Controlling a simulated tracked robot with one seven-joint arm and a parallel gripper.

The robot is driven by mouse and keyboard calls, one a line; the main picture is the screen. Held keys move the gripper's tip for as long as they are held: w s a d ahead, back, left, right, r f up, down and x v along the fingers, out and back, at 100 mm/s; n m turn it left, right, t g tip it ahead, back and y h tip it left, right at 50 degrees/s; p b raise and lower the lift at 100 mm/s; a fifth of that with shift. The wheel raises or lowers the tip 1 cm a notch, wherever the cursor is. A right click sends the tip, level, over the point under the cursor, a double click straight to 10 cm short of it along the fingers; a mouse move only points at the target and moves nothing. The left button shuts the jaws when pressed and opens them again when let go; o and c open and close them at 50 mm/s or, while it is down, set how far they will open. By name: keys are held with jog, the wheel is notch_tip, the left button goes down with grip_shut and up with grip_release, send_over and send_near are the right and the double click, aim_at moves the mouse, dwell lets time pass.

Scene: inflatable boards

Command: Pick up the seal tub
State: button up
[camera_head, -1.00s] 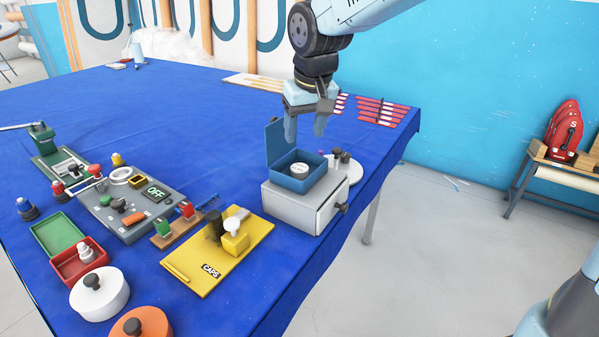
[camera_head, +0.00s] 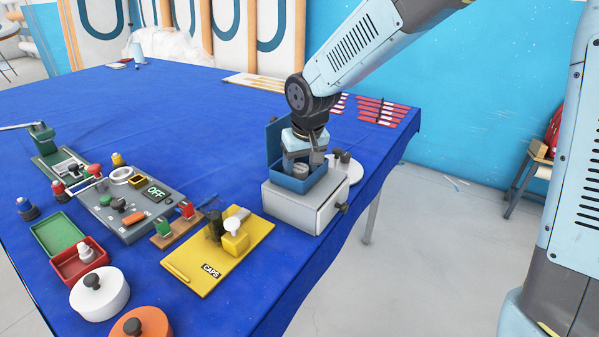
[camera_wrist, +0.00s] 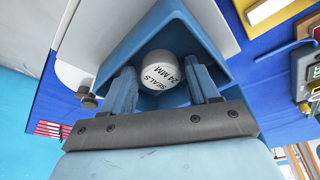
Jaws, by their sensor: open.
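The seal tub (camera_wrist: 160,72) is a small round tub with a white lid marked "SEALS 24 MM". It sits inside an open blue box (camera_head: 285,182) on top of a grey drawer unit (camera_head: 292,208). My gripper (camera_head: 303,163) is lowered into the box from above. In the wrist view my gripper (camera_wrist: 164,88) is open, with one finger on each side of the tub. Whether either finger touches the tub cannot be told.
The blue box's raised lid (camera_head: 275,141) stands behind my gripper. A white round lid with a dark knob (camera_head: 344,161) is right of the box. A yellow caps board (camera_head: 205,272) lies to the left front.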

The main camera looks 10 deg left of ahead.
jog(key=shift+f, duration=0.15)
jog(key=c, duration=0.8)
